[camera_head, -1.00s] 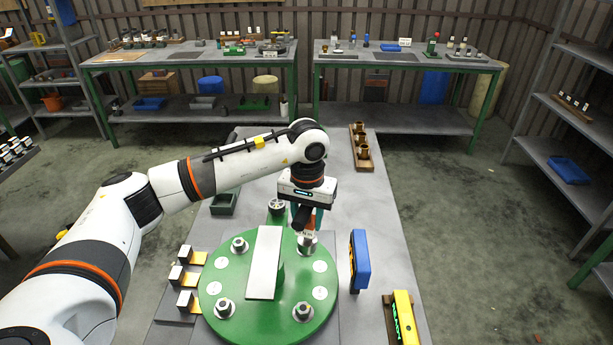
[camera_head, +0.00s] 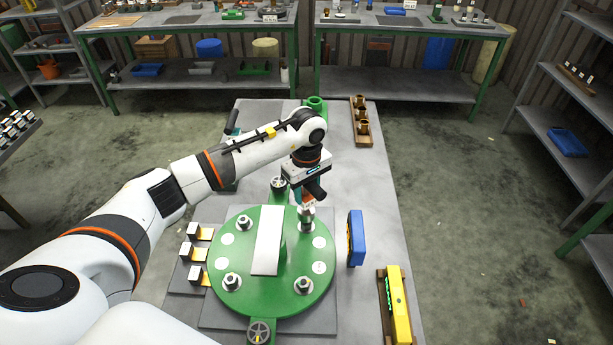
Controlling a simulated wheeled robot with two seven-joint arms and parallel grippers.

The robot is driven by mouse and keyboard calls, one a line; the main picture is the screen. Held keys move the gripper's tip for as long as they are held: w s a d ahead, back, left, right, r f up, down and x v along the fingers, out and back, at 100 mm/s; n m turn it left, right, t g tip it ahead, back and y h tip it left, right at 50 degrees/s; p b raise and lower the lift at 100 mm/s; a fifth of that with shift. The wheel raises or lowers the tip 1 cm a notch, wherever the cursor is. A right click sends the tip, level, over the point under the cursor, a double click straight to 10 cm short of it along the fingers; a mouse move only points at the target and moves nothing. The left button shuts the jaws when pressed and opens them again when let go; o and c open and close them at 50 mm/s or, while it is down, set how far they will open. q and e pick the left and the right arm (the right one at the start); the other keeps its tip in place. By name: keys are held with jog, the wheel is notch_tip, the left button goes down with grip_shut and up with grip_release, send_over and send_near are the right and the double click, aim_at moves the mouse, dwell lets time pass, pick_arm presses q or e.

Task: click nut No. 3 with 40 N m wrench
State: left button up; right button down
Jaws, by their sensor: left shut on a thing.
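A round green disc (camera_head: 250,282) with a light plate across its middle lies on the table. Several bolts with nuts stand on it, including a left rear nut (camera_head: 244,222), a left front nut (camera_head: 231,281) and a right front nut (camera_head: 304,285). My left gripper (camera_head: 304,194) points down over the right rear nut (camera_head: 306,224). It is shut on a small tool, apparently the wrench (camera_head: 307,211), upright with an orange and white part. The tool's lower end is at this nut; seating is hard to tell. Nut numbers are not readable. My right gripper is out of view.
Black-and-white blocks (camera_head: 193,252) with yellow parts sit left. A wooden rack (camera_head: 361,122) with brown cups is at the back.

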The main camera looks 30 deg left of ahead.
pick_arm(q)
jog(key=shift+d+r+n+p, duration=0.1)
jog(key=shift+r+n+p, duration=0.2)
jog(key=shift+n+p, duration=0.4)
jog(key=shift+f+n+b, duration=0.4)
jog(key=shift+n+b, duration=0.25)
jog(key=shift+n, duration=0.05)
jog(key=n, duration=0.4)
jog(key=shift+w+f, duration=0.1)
jog(key=shift+f, duration=0.05)
jog(key=n, duration=0.3)
jog(key=shift+f+n, duration=0.1)
jog(key=shift+n, duration=0.3)
jog(key=n, duration=0.3)
jog(key=shift+f+n, duration=0.1)
jog(key=shift+n, duration=0.2)
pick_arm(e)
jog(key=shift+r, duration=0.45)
pick_arm(q)
jog(key=shift+f+b, duration=0.4)
jog(key=shift+b, duration=0.15)
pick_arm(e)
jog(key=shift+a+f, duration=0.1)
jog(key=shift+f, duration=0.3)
pick_arm(q)
jog(key=shift+f+b, duration=0.3)
jog(key=shift+f, duration=0.05)
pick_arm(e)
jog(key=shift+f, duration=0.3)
